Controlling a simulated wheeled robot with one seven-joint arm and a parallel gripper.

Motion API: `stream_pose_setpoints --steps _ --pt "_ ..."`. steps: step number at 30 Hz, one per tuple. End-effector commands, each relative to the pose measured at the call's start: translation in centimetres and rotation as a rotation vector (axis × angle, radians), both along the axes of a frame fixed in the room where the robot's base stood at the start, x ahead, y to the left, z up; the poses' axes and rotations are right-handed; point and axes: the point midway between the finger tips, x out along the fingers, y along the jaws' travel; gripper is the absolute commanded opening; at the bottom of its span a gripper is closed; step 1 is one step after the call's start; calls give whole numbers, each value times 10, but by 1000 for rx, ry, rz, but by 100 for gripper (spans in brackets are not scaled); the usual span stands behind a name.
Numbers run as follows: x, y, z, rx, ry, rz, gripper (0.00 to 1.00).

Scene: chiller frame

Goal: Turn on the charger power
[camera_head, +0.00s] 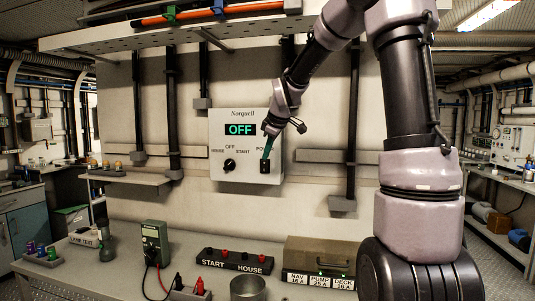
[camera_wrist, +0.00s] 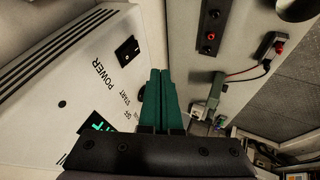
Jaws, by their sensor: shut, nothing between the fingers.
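The white Norquell charger (camera_head: 222,143) hangs on the wall, and its green display (camera_head: 240,130) reads OFF. A black selector knob (camera_head: 229,165) sits at its lower left, by HOUSE, OFF and START labels. The black power switch (camera_head: 264,167) sits at its lower right. In the wrist view the charger's panel (camera_wrist: 60,75) fills the left, with the power switch (camera_wrist: 126,49) beside the POWER label. My gripper (camera_head: 265,157) is shut and empty, its green fingers pointing down just above the switch. In the wrist view the fingertips (camera_wrist: 160,71) appear apart from the switch.
Below, the bench holds a START/HOUSE terminal block (camera_head: 240,262), a green meter (camera_head: 154,243), a metal cup (camera_head: 247,288) and a NAV/PUMP/DECK breaker box (camera_head: 320,258). A perforated shelf (camera_head: 190,36) overhangs the charger. Vertical dark pipes (camera_head: 352,120) flank it.

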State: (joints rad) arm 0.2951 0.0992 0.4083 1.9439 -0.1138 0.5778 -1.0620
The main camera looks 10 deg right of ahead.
Motion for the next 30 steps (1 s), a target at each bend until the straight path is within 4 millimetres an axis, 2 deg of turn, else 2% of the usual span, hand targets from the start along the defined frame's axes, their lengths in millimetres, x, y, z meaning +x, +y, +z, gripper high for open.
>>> stream_pose_setpoints --steps 6,11,18,30 --pt "27 6 -41 1 6 2 0" --pt "46 8 -65 0 2 1 0" --pt "72 -7 -66 0 1 -1 0" --pt "77 -10 -66 -1 0 1 0"
